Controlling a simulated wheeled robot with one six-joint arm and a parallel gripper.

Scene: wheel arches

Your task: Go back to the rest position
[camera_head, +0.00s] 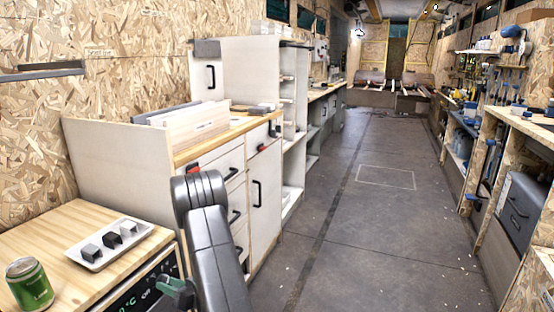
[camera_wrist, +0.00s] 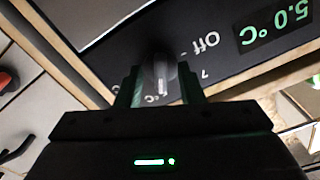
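My gripper (camera_head: 178,290) is at the front of the appliance panel (camera_head: 150,284), at the bottom of the head view, below the end of my grey arm. In the wrist view my gripper (camera_wrist: 160,80) has its two green fingers apart, one on each side of a dark dial knob (camera_wrist: 161,74). A small gap shows between the fingers and the knob. The knob's pale pointer line points down in the picture. The panel reads "Off", "7" and a green display (camera_wrist: 277,26) of 5.0 °C, upside down. The knob is hidden in the head view.
A wooden counter (camera_head: 52,240) above the panel holds a green can (camera_head: 29,284) and a white tray (camera_head: 75,259) with dark and grey blocks. White cabinets (camera_head: 262,190) stand behind. The floor aisle (camera_head: 365,215) is clear; workbenches (camera_head: 520,125) line the right.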

